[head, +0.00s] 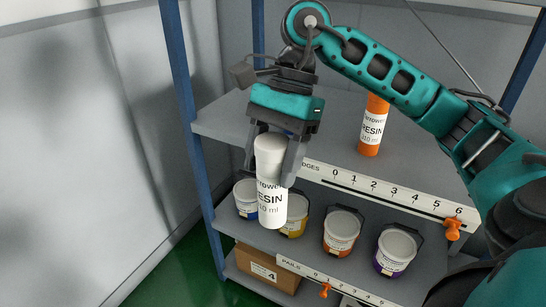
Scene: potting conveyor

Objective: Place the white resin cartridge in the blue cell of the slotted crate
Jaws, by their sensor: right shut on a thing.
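The white resin cartridge (270,190) is upright in my right gripper (271,155). The gripper comes from above, and its two dark fingers are shut on the cartridge's upper part. The cartridge is held in front of the shelf's upper-board edge and hides part of the pails behind it. An orange resin cartridge (374,128) stands on the upper shelf board, right of the gripper. No slotted crate and no blue cell show in this view. My left gripper is not in view.
The shelf unit has a blue post (183,100) on the left. Its upper board (222,122) carries a numbered strip (395,195). Several lidded pails, such as one with an orange label (341,229), stand below. A cardboard box (267,268) sits lowest.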

